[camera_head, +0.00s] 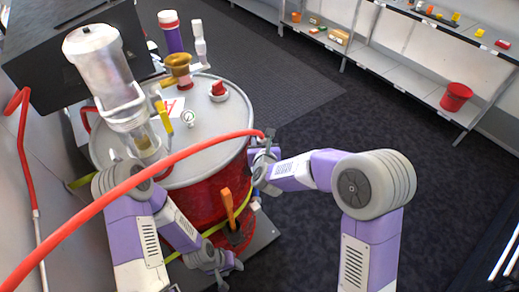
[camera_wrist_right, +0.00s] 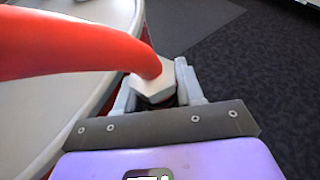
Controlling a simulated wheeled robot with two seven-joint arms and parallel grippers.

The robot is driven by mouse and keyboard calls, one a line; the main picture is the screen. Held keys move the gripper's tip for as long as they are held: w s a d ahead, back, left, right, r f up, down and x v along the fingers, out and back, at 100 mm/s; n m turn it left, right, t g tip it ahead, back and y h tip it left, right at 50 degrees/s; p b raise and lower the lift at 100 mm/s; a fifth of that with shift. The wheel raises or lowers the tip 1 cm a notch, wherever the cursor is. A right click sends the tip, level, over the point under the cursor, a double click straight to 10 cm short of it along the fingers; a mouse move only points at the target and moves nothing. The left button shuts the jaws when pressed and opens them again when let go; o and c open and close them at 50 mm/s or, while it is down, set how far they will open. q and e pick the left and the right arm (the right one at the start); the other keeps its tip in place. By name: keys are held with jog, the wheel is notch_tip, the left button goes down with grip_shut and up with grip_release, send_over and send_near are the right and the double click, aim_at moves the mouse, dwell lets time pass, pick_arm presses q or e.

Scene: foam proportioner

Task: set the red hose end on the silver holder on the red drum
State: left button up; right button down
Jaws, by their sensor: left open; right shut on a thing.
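The red hose (camera_head: 150,172) runs from the lower left across the drum's front to my right gripper (camera_head: 264,160). In the right wrist view the hose (camera_wrist_right: 80,42) ends in a pale hexagonal fitting (camera_wrist_right: 152,86), held between the fingers of my right gripper (camera_wrist_right: 160,88). The fitting is just outside the drum's right rim. The red drum (camera_head: 215,192) has a grey lid (camera_head: 215,142). I cannot single out the silver holder for certain; a small silvery cup with a red knob (camera_head: 218,90) sits on the lid. My left gripper (camera_head: 222,268) is open and empty, low before the drum.
An orange-handled part (camera_head: 228,208) stands at the drum's front. Shelves and a red bucket (camera_head: 456,97) are far right. The floor between is clear.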

jog(key=shift+a+f, duration=0.25)
jog(key=shift+f+b, duration=1.35)
jog(key=shift+f, duration=1.35)
jog(key=shift+b, duration=0.6)
jog(key=shift+b, duration=0.5)
jog(key=shift+f+b, duration=0.6)
jog(key=shift+b, duration=0.2)
